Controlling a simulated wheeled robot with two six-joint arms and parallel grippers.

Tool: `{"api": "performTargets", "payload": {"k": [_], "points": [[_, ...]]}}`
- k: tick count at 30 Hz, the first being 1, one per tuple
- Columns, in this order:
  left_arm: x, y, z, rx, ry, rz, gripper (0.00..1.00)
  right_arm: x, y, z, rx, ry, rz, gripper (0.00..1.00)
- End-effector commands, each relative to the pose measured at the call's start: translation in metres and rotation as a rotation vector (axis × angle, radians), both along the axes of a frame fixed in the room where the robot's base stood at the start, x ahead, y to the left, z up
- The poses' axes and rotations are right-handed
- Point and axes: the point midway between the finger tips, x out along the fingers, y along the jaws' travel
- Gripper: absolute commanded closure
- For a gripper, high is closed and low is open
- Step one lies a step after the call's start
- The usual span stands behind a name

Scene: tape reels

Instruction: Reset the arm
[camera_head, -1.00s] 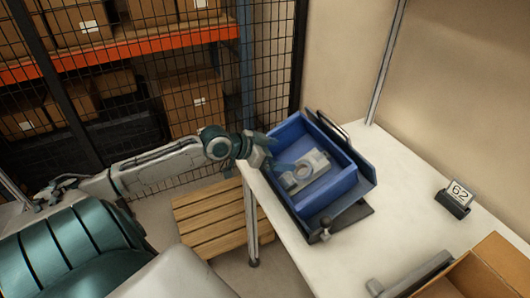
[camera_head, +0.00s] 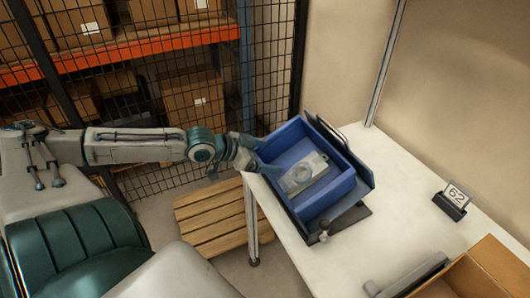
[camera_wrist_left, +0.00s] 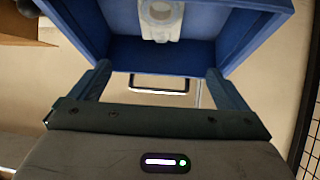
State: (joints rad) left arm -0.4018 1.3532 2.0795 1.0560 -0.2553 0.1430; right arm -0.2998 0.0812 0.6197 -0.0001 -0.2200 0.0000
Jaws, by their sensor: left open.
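My left arm reaches in from the left in the head view. Its gripper (camera_head: 262,166) is at the near left rim of the blue bin (camera_head: 345,188). The gripper is open and empty, and its two spread fingers (camera_wrist_left: 160,85) show in the left wrist view with nothing between them. A pale grey part with a round ring (camera_head: 306,172) lies inside the bin. It also shows in the left wrist view (camera_wrist_left: 160,18), apart from the fingers. My right gripper is not in view.
The bin sits tilted on a dark stand (camera_head: 352,218) on the white table (camera_head: 400,180). A "62" number sign (camera_head: 452,200) and a cardboard box (camera_head: 490,270) are to the right. A wire mesh fence (camera_head: 270,70) and a wooden pallet (camera_head: 210,220) stand behind and below the arm.

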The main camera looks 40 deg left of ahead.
Motion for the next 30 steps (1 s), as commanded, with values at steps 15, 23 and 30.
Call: {"api": "performTargets", "payload": {"k": [15,23,30], "points": [[-0.011,-0.008,-0.017,0.008,0.025,0.0,0.04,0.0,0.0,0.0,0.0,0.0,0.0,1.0],[-0.065,-0.047,-0.087,0.089,0.151,0.018,0.04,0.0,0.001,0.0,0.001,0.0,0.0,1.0],[-0.12,-0.085,-0.134,0.181,0.282,0.091,0.04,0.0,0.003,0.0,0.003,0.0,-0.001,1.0]]}}
